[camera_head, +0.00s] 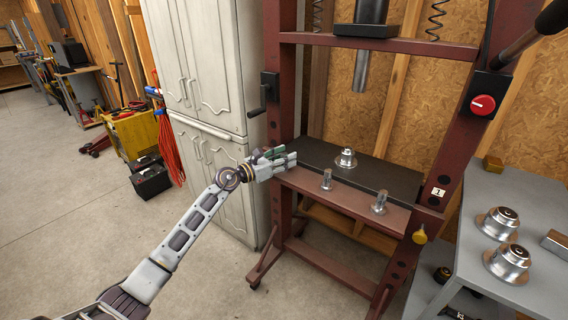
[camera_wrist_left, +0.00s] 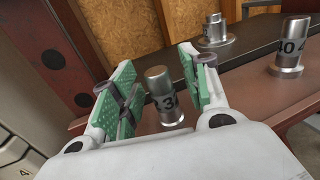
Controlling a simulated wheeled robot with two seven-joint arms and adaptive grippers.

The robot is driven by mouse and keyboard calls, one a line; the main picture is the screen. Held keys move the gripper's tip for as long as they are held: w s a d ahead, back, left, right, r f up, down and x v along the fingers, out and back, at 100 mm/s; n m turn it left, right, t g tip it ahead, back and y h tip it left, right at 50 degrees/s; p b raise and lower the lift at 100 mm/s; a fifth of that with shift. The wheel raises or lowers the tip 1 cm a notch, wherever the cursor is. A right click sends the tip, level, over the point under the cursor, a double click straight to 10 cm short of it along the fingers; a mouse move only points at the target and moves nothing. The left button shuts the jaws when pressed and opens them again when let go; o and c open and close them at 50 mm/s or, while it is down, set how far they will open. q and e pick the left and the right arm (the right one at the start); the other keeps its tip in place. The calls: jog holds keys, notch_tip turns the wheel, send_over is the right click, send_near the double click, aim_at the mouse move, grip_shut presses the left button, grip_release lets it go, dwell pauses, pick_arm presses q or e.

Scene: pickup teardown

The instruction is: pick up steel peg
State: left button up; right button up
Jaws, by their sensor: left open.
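Two steel pegs stand upright on the red front beam of the press. The nearer-left peg (camera_head: 327,179) also shows in the left wrist view (camera_wrist_left: 160,88), with a partly hidden dark number on it. The other peg (camera_head: 380,202) shows at the right of the left wrist view (camera_wrist_left: 289,48), marked 40. My left gripper (camera_head: 291,159) is open and empty, left of the first peg in the head view. In the left wrist view its green-padded fingers (camera_wrist_left: 160,75) stand either side of that peg's image, with the peg beyond them. My right gripper is not in view.
A flanged metal part (camera_head: 346,159) sits on the black press plate (camera_head: 310,152), behind the pegs. The press ram (camera_head: 361,70) hangs above. Red press posts flank the plate. A grey table (camera_head: 537,205) with flanged parts stands at the right, a white cabinet (camera_head: 205,65) behind my left arm.

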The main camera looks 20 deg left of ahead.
aim_at(284, 153)
pick_arm(q)
jog(key=shift+c, duration=0.3)
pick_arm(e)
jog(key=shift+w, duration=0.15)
pick_arm(q)
jog(key=c, duration=0.4)
grip_shut()
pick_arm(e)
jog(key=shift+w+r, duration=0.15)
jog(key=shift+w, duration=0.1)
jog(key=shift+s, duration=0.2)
pick_arm(q)
jog(key=shift+r, duration=0.2)
jog(key=shift+r+p, duration=0.3)
jog(key=shift+r, duration=0.25)
notch_tip(284, 153, up, 7)
jog(key=p, duration=0.2)
jog(key=shift+p, duration=0.3)
jog(key=shift+r, duration=0.8)
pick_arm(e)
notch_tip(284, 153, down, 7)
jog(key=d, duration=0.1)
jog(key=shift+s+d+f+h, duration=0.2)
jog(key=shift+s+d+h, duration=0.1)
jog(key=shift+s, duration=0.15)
